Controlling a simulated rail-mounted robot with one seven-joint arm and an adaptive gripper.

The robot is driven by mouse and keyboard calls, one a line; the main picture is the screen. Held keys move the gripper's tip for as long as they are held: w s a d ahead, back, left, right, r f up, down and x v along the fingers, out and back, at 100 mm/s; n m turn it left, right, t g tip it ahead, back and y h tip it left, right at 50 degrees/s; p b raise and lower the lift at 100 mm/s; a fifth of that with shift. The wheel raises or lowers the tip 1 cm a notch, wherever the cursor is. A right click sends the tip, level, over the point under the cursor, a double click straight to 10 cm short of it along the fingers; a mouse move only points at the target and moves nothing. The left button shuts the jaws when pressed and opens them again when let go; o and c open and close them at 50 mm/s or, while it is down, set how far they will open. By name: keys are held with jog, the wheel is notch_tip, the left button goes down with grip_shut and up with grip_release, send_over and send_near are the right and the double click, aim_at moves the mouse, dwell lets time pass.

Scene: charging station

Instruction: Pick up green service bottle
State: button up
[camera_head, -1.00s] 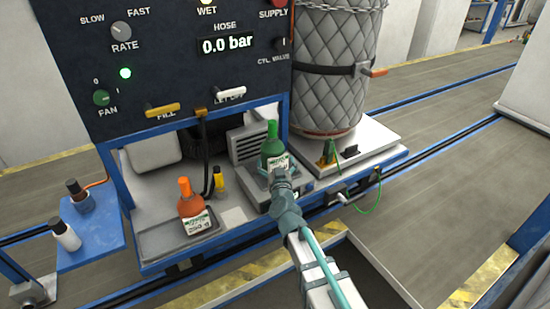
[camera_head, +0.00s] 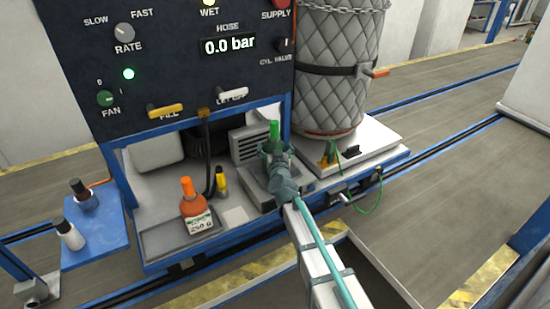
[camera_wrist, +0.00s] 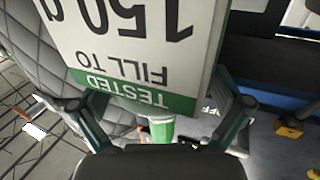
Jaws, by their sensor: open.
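The green service bottle (camera_head: 274,130) stands on the grey unit at the right of the station's lower bay. In the head view only its green neck and top show; my gripper hides its body. My gripper (camera_head: 275,148) is at the bottle, in front of its label. In the wrist view the bottle's label (camera_wrist: 145,40) fills the upper middle, reading "150 g", "FILL TO" and "TESTED" upside down. My gripper's (camera_wrist: 160,108) two fingers are spread, one on each side of the label. I cannot tell whether either finger touches the bottle.
An orange bottle (camera_head: 196,208) stands on a grey tray at the bay's left. A small yellow-black item (camera_head: 221,182) and a black hose are between the bottles. The control panel (camera_head: 190,60) overhangs the bay. A quilted cylinder (camera_head: 335,70) stands behind right.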

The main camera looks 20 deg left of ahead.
jog(key=shift+c, duration=0.2)
jog(key=c, duration=1.3)
jog(key=shift+c, duration=0.8)
jog(key=shift+r, duration=0.2)
